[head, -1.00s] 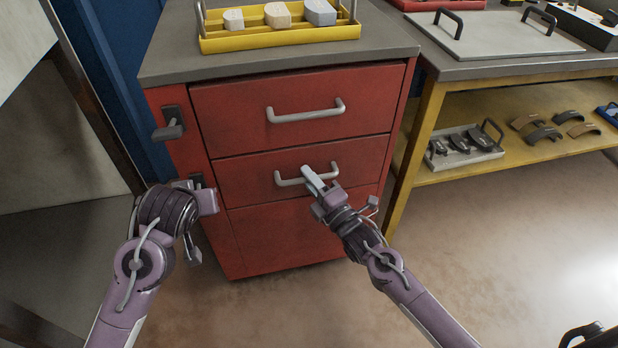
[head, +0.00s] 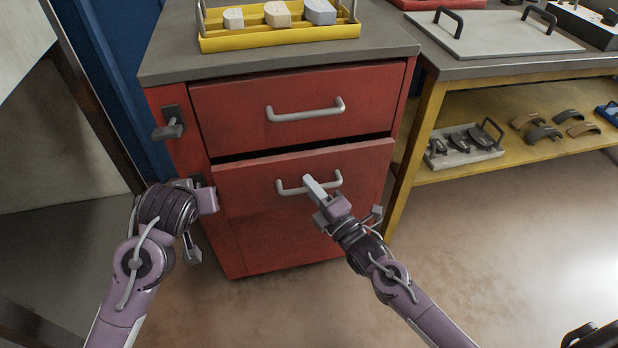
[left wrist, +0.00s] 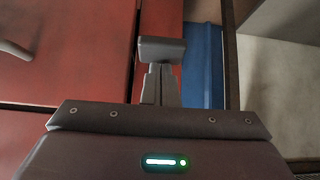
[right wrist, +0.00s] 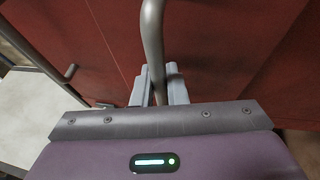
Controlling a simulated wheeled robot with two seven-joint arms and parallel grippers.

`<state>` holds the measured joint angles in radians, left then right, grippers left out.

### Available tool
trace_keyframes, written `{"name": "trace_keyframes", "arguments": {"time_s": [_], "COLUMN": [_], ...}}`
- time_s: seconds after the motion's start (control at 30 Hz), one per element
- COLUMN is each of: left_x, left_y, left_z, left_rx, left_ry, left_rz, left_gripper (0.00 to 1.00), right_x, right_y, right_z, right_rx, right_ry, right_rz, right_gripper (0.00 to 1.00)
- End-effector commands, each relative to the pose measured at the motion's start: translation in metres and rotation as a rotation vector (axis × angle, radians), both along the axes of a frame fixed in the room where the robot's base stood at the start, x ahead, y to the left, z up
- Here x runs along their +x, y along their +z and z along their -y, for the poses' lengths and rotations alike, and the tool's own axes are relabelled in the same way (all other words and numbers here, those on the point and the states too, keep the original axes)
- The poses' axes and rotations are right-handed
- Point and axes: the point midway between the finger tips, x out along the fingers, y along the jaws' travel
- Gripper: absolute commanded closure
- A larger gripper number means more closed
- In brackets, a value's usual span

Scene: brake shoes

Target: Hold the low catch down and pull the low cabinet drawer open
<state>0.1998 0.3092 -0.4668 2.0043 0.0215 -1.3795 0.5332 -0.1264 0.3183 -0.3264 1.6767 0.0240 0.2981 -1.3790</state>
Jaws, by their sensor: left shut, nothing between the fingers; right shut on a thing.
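The low drawer (head: 350,160) of the red cabinet stands slightly open, with a dark gap above its front. My right gripper (head: 314,188) is shut on its grey bar handle (head: 290,188); the handle (right wrist: 153,40) also passes between the fingers in the right wrist view. My left gripper (head: 207,198) is at the cabinet's left front edge by the low catch (head: 196,180), which is mostly hidden behind it. Its fingers (left wrist: 158,85) are shut and empty; contact with the low catch cannot be seen. The upper catch (head: 170,128) is above it.
The closed upper drawer (head: 350,85) has its own handle. A yellow tray (head: 280,40) with several blocks stands on the cabinet top. A yellow-framed bench (head: 420,130) is close on the right. The floor in front is clear.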

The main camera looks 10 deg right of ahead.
Motion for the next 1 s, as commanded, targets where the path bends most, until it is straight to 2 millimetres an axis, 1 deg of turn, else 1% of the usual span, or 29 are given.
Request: {"name": "trace_keyframes", "arguments": {"time_s": [0.03, 0.13, 0.43, 0.47, 0.5, 0.83, 0.93, 1.0], "left_x": [-0.001, -0.001, -0.001, -0.001, -0.001, -0.001, -0.001, -0.001], "left_y": [-0.002, -0.002, -0.002, -0.002, -0.002, -0.002, -0.002, -0.002], "left_z": [0.0, 0.0, 0.0, 0.0, 0.0, 0.0, 0.0, 0.0], "left_rx": [0.002, 0.003, 0.003, 0.002, 0.002, 0.002, 0.002, 0.002], "left_ry": [0.001, 0.0, 0.0, -0.001, -0.001, -0.001, -0.001, -0.001], "left_rz": [-0.005, -0.005, -0.005, -0.005, -0.005, -0.005, -0.005, -0.005], "left_gripper": [1.0, 1.0, 1.0, 1.0, 1.0, 1.0, 1.0, 1.0], "right_x": [-0.009, -0.017, -0.018, -0.018, -0.018, -0.021, -0.03, -0.042], "right_y": [-0.003, -0.001, 0.0, 0.0, 0.0, -0.001, -0.004, -0.006], "right_z": [0.0, 0.0, 0.0, 0.0, 0.0, 0.001, 0.005, 0.01], "right_rx": [-0.002, -0.001, 0.0, 0.0, 0.0, -0.001, -0.002, -0.003], "right_ry": [0.003, 0.001, 0.0, 0.0, 0.0, 0.001, 0.001, 0.001], "right_rz": [-0.006, -0.005, -0.003, -0.003, -0.003, -0.004, -0.006, -0.006], "right_gripper": [1.0, 1.0, 1.0, 0.84, 0.79, 0.79, 0.79, 0.79]}}
